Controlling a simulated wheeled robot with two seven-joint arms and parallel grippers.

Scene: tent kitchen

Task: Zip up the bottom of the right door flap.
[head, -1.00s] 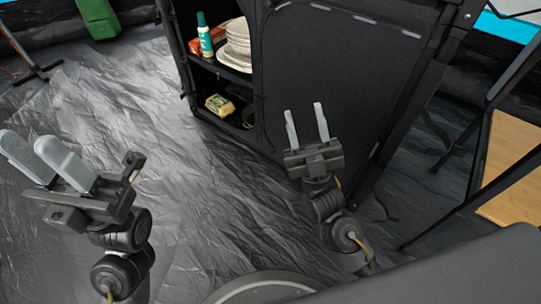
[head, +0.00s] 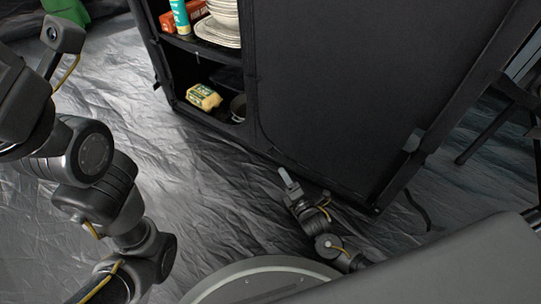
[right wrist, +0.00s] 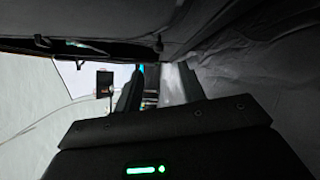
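The black fabric cabinet's right door flap (head: 350,90) hangs closed over the right half of the cabinet. Its bottom edge runs low beside my right gripper. My right gripper (head: 288,180) is low in front of the cabinet, by the flap's bottom edge, seen nearly edge-on. In the right wrist view its two fingers (right wrist: 157,88) stand apart with nothing clear held between them. I cannot make out a zip pull in either view. My left arm comes in large at the left of the head view; its fingers are outside the frame.
The cabinet's open left side holds plates (head: 218,30), a green-capped bottle (head: 180,15) and a yellow package (head: 204,97). A dark frame leg (head: 490,130) stands at the right. Crinkled grey floor (head: 210,190) is clear in front.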

